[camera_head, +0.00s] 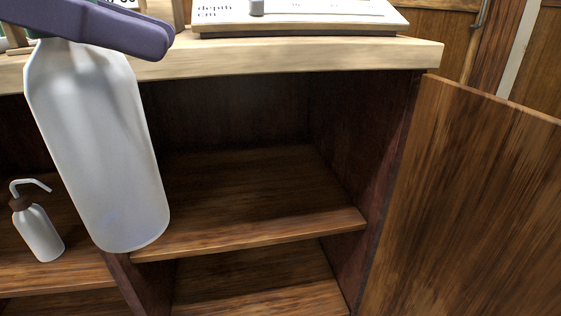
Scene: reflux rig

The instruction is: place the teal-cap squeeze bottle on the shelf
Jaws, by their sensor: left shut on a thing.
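A large translucent white squeeze bottle (98,150) hangs slightly tilted at the left, in front of the open cabinet. My left gripper (120,32) is purple and shut on the bottle's top, which it hides; only a bit of green shows at the neck, so the cap colour is hard to confirm. The wooden shelf (255,190) inside the cabinet is bare in its right compartment, behind and to the right of the bottle. The bottle's base overlaps the shelf's front left edge in the picture; I cannot tell the gap. My right gripper is not in view.
A small wash bottle (40,232) with a brown cap and bent spout stands in the left compartment. A wooden door (470,200) stands open at the right. The pale worktop (300,54) overhangs the compartment and carries a board with printed text (300,14). A lower shelf (260,285) shows below.

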